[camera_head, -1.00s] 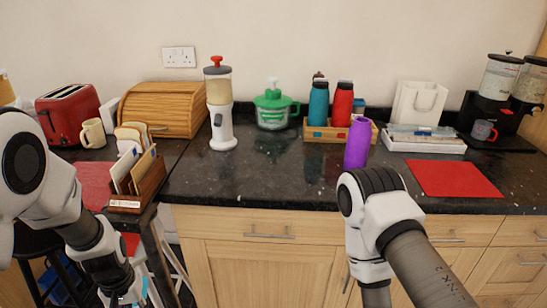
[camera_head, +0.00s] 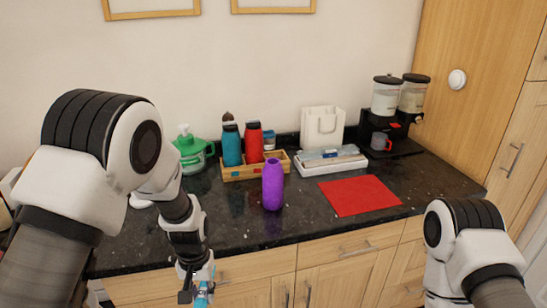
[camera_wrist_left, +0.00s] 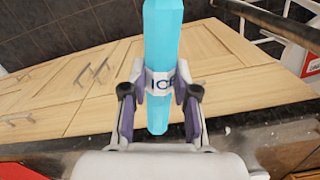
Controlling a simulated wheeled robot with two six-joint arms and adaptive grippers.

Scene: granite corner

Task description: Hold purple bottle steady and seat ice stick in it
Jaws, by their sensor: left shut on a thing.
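The purple bottle (camera_head: 273,184) stands upright on the dark granite counter, near its front edge, with no gripper touching it. My left gripper (camera_head: 198,284) is low in front of the counter, left of the bottle. It is shut on the ice stick (camera_wrist_left: 162,45), a light blue rod with a white "ICE" label held between the fingers in the left wrist view. Only a small part of the ice stick shows in the head view (camera_head: 203,294). My right arm is at the lower right of the head view; its gripper is out of view.
A wooden crate (camera_head: 234,176) with a teal bottle (camera_head: 232,145) and a red bottle (camera_head: 253,142) stands behind the purple bottle. A red mat (camera_head: 358,195) lies to its right. A white tray (camera_head: 333,166) and dispensers (camera_head: 386,96) stand further back. Bare counter surrounds the purple bottle.

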